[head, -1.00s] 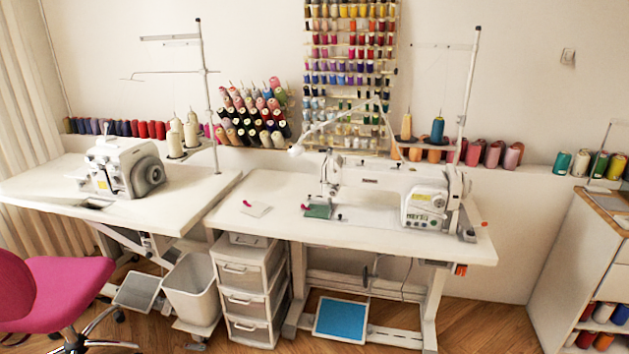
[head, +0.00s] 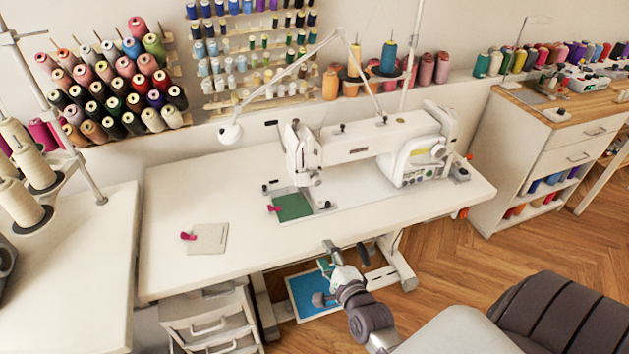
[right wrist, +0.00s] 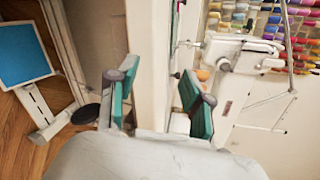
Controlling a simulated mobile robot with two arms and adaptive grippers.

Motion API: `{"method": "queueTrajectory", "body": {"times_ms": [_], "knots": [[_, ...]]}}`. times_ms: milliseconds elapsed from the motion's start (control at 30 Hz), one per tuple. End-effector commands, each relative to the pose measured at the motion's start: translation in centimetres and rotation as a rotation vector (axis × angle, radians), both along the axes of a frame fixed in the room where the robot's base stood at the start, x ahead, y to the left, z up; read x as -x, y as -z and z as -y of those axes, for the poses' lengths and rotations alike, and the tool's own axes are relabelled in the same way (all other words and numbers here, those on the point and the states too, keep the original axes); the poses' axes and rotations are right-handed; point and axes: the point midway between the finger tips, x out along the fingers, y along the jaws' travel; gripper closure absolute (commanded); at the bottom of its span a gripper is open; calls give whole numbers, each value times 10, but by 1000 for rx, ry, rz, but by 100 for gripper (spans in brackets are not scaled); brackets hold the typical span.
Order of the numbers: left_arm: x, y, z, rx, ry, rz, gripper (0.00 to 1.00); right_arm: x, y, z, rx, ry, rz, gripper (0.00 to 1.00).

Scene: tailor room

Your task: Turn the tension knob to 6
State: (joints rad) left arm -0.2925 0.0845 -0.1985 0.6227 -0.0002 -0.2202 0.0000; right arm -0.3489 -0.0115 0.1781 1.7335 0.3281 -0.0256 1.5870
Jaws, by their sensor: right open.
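The white sewing machine (head: 370,145) stands on the white table. A round dial (head: 438,151) shows on its right-hand body. Small fittings show on its needle head (head: 300,155) at the left. I cannot tell which part is the tension knob, and no numbers can be read. My right gripper (head: 328,270) is in front of the table's front edge, below and apart from the machine. In the right wrist view its two teal-padded fingers (right wrist: 157,98) are spread with nothing between them. The machine (right wrist: 235,60) shows sideways beyond them. My left gripper is out of view.
The white table (head: 190,205) holds a fabric square (head: 208,239) at the left and green cloth (head: 293,206) under the needle head. A lamp (head: 230,133) hangs over the table's back. Drawers (head: 213,322) and a blue pedal (head: 306,297) are below.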

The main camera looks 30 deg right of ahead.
Motion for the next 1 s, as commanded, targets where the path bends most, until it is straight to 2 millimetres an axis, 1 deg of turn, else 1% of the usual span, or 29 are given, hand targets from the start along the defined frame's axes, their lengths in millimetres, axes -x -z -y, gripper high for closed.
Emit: {"method": "queueTrajectory", "body": {"times_ms": [33,100,200,233,300,367,467,700,800,900,1000], "knots": [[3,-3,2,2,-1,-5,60,-3,-35,10,-79,38,84,50],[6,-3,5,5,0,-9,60,-4,-68,19,-168,71,172,50],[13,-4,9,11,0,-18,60,-5,-95,26,-243,91,245,50],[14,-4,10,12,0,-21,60,-6,-99,27,-254,93,256,50],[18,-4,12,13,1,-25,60,-11,-104,29,-269,96,271,50],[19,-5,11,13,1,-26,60,-17,-104,31,-271,96,271,50],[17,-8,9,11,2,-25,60,-34,-105,35,-270,96,271,50],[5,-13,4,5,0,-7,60,-85,-104,47,-267,95,270,50],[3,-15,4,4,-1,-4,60,-104,-103,51,-267,95,268,50],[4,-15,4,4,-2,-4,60,-119,-102,55,-267,94,267,50],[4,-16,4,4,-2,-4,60,-130,-102,57,-267,94,267,50]]}}
